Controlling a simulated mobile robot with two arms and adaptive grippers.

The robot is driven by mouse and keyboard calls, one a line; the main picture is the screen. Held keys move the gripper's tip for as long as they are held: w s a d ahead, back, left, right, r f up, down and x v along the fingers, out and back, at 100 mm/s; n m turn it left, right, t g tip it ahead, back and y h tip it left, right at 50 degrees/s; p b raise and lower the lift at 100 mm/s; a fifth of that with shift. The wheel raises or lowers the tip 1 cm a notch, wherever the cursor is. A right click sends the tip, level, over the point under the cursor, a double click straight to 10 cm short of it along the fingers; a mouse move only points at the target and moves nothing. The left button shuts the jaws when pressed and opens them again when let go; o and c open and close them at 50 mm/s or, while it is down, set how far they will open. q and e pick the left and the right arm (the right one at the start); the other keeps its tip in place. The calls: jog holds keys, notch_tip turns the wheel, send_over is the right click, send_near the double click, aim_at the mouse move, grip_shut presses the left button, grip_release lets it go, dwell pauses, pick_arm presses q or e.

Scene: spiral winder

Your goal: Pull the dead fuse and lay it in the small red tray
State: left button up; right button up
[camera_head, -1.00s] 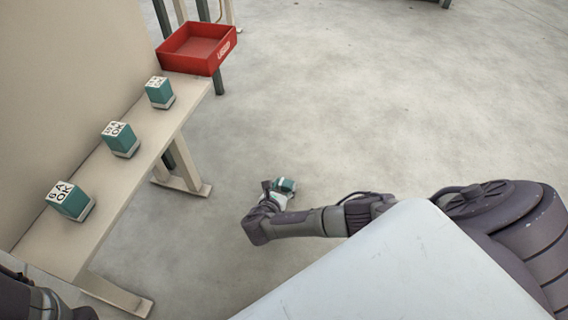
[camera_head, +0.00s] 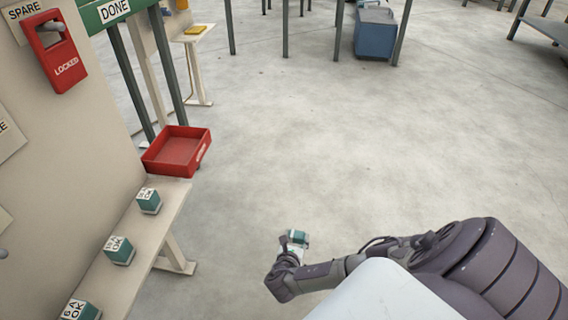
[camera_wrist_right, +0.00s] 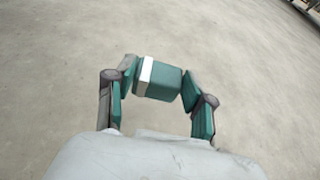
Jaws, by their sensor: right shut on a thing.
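My right gripper (camera_head: 292,246) is shut on a teal fuse with a pale band (camera_head: 299,237), held over open floor to the right of the bench. In the right wrist view the fuse (camera_wrist_right: 160,80) sits between the two fingers of the gripper (camera_wrist_right: 158,88). The small red tray (camera_head: 176,155) stands at the far end of the narrow bench, and its visible inside looks empty. The held fuse is well apart from the tray, to its right and nearer me. My left gripper is not in view.
Several teal blocks marked OK, one of them the middle block (camera_head: 118,250), stand along the bench ledge (camera_head: 150,232). A tall beige panel (camera_head: 60,150) rises at left with a red LOCKED holder (camera_head: 54,58). A green DONE sign (camera_head: 112,12) is above. The floor between is clear.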

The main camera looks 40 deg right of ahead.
jog(key=shift+s+d+r, duration=0.2)
jog(key=shift+d, duration=0.05)
